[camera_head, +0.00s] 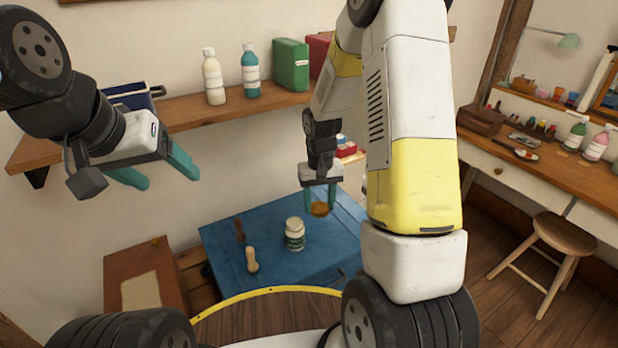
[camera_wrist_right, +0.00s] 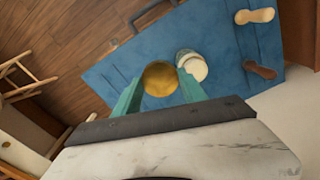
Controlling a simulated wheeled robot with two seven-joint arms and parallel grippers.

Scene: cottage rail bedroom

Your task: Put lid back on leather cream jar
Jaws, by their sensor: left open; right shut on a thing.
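The leather cream jar (camera_head: 294,234) stands upright on the blue surface, with a pale top and a green label. In the right wrist view the jar (camera_wrist_right: 193,66) shows just beyond the right fingertips, its top pale and round. My right gripper (camera_head: 319,206) is shut on the round gold-brown lid (camera_wrist_right: 160,79) and holds it above the blue surface, to the right of the jar and apart from it. The lid also shows in the head view (camera_head: 320,209). My left gripper (camera_head: 158,178) is open and empty, high at the left, far from the jar.
The blue surface (camera_head: 228,246) also holds a wooden-handled tool (camera_head: 252,261) and a darker brush-like piece (camera_head: 239,230) left of the jar. A wall shelf (camera_head: 190,112) with bottles and boxes runs behind. A stool (camera_head: 566,233) and a desk are at the right.

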